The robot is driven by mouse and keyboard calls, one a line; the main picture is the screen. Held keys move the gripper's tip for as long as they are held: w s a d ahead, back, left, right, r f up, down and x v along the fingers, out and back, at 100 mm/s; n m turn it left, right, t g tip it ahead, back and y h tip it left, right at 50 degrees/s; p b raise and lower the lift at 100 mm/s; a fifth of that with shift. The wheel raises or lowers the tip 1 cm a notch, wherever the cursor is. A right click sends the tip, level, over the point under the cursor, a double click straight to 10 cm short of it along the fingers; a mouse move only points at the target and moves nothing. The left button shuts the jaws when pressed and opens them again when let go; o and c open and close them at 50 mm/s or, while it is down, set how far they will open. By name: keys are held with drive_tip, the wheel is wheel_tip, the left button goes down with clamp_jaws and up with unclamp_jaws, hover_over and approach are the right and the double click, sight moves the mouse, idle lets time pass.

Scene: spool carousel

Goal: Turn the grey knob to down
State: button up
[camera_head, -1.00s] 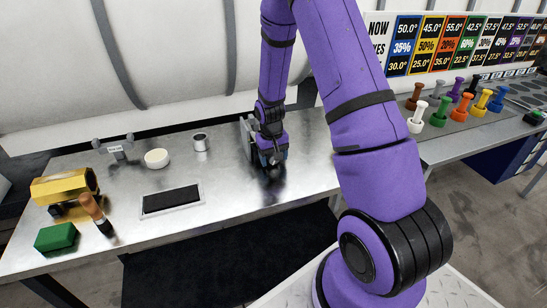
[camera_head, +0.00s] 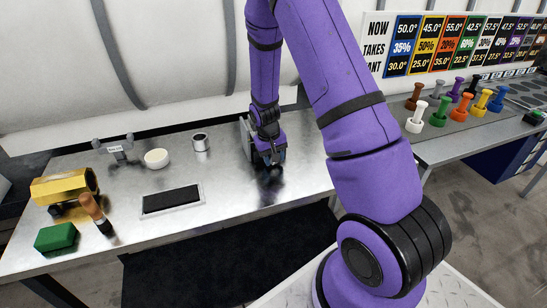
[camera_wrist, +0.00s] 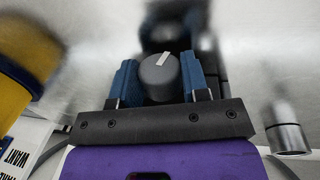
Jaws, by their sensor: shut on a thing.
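The grey knob (camera_wrist: 158,78) is round, with a white pointer mark on its face. In the wrist view it sits between the two blue fingers of my gripper (camera_wrist: 158,82), which are shut on its sides. The white mark points up and slightly right in that view. In the head view my gripper (camera_head: 271,158) is low over the steel table, in front of a grey device (camera_head: 246,134). The arm hides most of that device, and the knob cannot be made out there.
Several coloured spools stand on the right bench (camera_head: 455,145).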

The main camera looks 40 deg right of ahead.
drive_tip(key=shift+a+f+h, duration=0.1)
drive_tip(key=shift+h, duration=0.5)
drive_tip(key=o, duration=0.9)
drive_tip(key=v, duration=1.1)
drive_tip(key=shift+w, duration=0.2)
